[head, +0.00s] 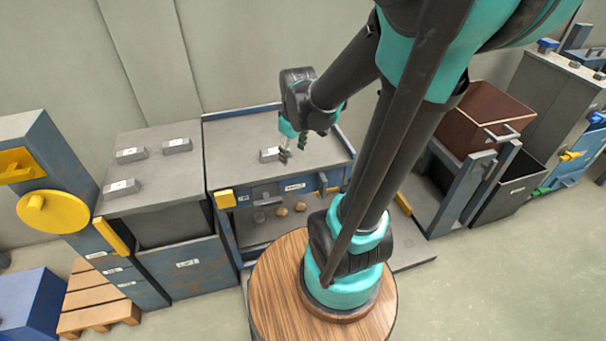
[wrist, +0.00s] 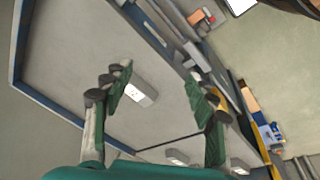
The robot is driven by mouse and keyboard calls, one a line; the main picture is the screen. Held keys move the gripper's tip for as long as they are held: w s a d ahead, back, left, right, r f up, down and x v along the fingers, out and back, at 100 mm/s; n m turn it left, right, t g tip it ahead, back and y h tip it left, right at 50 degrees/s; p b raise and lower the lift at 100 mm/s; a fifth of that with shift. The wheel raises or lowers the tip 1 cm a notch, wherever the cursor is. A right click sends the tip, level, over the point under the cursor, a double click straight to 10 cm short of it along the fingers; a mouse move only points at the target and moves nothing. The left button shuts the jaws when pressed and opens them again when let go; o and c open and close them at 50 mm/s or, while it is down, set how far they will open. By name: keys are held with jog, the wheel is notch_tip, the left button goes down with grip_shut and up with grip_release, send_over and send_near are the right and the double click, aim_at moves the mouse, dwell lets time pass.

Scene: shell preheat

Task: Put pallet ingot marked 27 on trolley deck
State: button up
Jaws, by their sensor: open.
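A grey ingot (head: 269,154) with a white label lies on the blue-rimmed grey top (head: 235,134) of the middle bench; its marking is too small to read. My gripper (head: 287,151) is just to its right in the head view. I cannot tell which surface is the trolley deck.
Below the bench top is an open bay (head: 265,215) with small brownish lumps. A blue post with a yellow wheel (head: 52,213) stands left. A brown bin (head: 487,118) stands right. My arm hides part of the centre. Open floor (head: 480,285) lies at lower right.

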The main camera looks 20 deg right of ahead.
jog(key=s+f+m, duration=0.2)
jog(key=s+m, duration=0.1)
jog(key=s, duration=0.1)
jog(key=s+d+f+m+t, duration=0.1)
jog(key=s+m, duration=0.2)
jog(key=s, duration=0.1)
jog(key=shift+f+m+t, duration=0.3)
jog(key=shift+f+m, duration=0.05)
jog(key=shift+m, duration=0.05)
jog(key=shift+c, duration=0.2)
